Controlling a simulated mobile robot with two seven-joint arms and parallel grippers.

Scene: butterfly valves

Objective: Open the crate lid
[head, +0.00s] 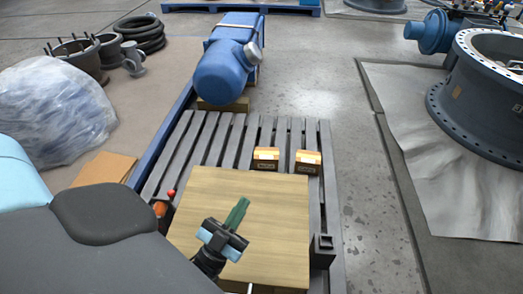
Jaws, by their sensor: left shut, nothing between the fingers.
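The crate lid (278,222) is a square, light wooden board. It lies flat at the lower middle of the head view, by the near end of a grey slatted pallet. The crate under it is mostly hidden. My left gripper (237,214) is over the lid's near left part, with its green fingers shut and empty. I cannot tell whether the fingertips touch the lid. My right gripper is not in view.
Two small brown boxes (265,158) (307,161) sit on the pallet (212,140) just beyond the lid. A blue motor (225,72) lies at its far end. A plastic-wrapped heap (55,112) is at left, a large flanged ring (480,105) at right. Floor right of the pallet is clear.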

